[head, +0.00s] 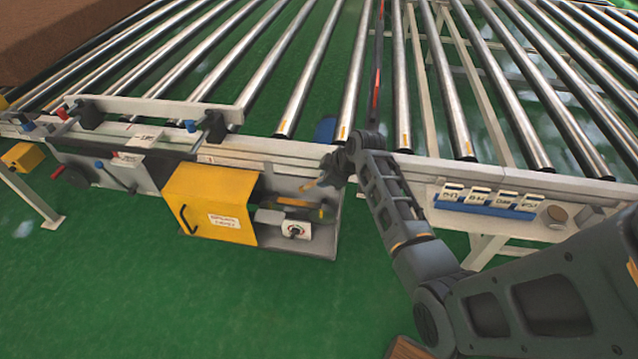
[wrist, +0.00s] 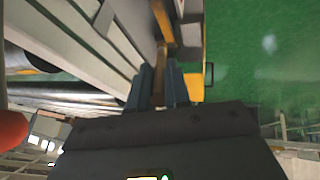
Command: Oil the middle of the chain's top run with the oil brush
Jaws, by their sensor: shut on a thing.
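My gripper (head: 332,174) is in front of the conveyor's side frame, just above and right of the yellow guard box. It is shut on the oil brush (head: 310,184), a thin yellow-brown stick pointing down and left. In the wrist view the brush (wrist: 163,40) runs forward from between the two blue-grey fingers (wrist: 158,88). The chain is not clear; a dark and brownish drive part (head: 300,204) shows at the right of the yellow guard box (head: 210,203), below the brush. The brush appears apart from it; its tip is too small to judge.
Steel rollers (head: 305,75) lie behind the frame. The green floor (head: 200,300) in front is clear.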

